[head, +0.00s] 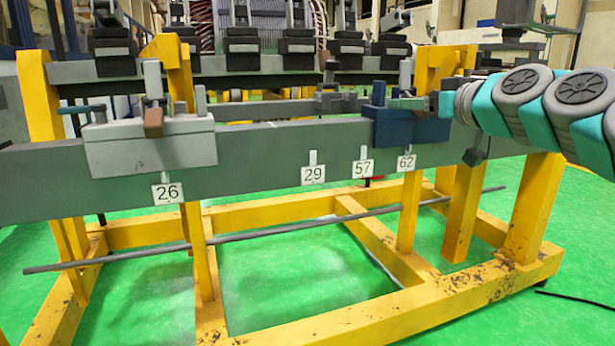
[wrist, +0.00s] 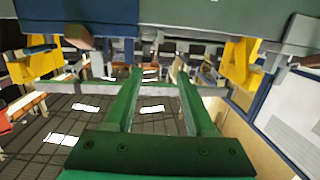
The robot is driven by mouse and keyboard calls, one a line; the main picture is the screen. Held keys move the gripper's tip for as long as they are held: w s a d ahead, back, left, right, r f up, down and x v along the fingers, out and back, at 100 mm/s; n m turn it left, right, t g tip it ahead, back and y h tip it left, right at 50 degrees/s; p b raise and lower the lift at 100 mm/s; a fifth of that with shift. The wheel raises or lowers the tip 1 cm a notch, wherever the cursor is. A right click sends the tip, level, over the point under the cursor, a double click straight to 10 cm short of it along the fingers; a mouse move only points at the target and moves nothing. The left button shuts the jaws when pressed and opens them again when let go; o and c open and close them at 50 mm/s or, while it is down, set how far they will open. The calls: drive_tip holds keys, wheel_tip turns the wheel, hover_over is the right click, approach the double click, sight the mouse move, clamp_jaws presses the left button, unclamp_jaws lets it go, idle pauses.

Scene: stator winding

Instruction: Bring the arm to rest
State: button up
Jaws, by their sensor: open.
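My arm, with teal and grey links, reaches in from the right in the head view. My gripper (head: 405,103) is at its end, just above the blue block (head: 412,128) on the grey beam. In the head view it is small, and whether it touches the block cannot be told. In the wrist view the two green fingers of my gripper (wrist: 160,78) stand apart, with nothing clearly held between them. A grey bar (wrist: 230,91) crosses behind the fingers.
The long grey beam (head: 260,152) carries number tags and a grey clamp block (head: 150,146) at left. A yellow frame (head: 335,325) supports it on the green floor. A row of dark clamps (head: 298,50) stands behind. A thin rod (head: 250,238) lies low across the frame.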

drive_tip(key=s+a+f+g+h+p, duration=0.1)
drive_tip(key=s+a+f+g+p, duration=0.25)
drive_tip(key=s+a+f, duration=0.4)
drive_tip(key=s+a+f+g+h+p, duration=0.1)
drive_tip(key=s+a+f+g+p, duration=0.1)
drive_tip(key=s+a+f+g, duration=0.55)
drive_tip(key=s+d+f+m+g+h+p, duration=0.2)
drive_tip(key=s+d+f, duration=0.3)
drive_tip(key=s+f, duration=0.4)
drive_tip(key=s+d+f+m+g+h+p, duration=0.1)
drive_tip(key=s+d+f+m+g+h, duration=0.2)
drive_tip(key=s, duration=1.3)
drive_tip(key=d+f+g, duration=0.1)
drive_tip(key=d+f, duration=0.2)
drive_tip(key=f, duration=0.3)
drive_tip(key=shift+s+f+p, duration=0.2)
drive_tip(key=shift+f+p, duration=0.05)
drive_tip(key=shift+p, duration=0.1)
